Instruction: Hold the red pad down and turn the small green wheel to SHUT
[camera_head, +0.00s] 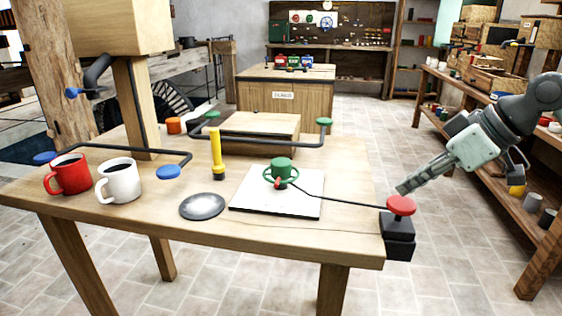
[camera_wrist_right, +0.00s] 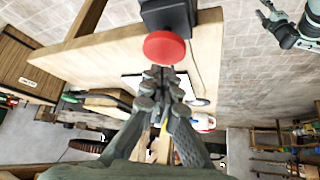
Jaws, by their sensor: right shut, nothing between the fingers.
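The red pad (camera_head: 401,205) is a round button on a black box at the table's right front corner. My right gripper (camera_head: 403,188) is shut and empty, its fingertips just above the pad in the head view; I cannot tell whether they touch. In the right wrist view the red pad (camera_wrist_right: 164,48) shows just beyond the closed fingertips (camera_wrist_right: 163,76). The small green wheel (camera_head: 281,172) stands on a white plate (camera_head: 248,203), with a red piece at its front. No SHUT mark is readable. A grey arm end, seemingly my left gripper (camera_wrist_right: 270,14), shows small in the wrist view.
A dark cable runs from the wheel to the pad's box. A yellow post (camera_head: 216,155), a metal disc (camera_head: 202,206), a red mug (camera_head: 70,175) and a white mug (camera_head: 121,182) stand to the left. Dark pipes with green and blue ends lie behind. Shelves (camera_head: 490,130) stand at right.

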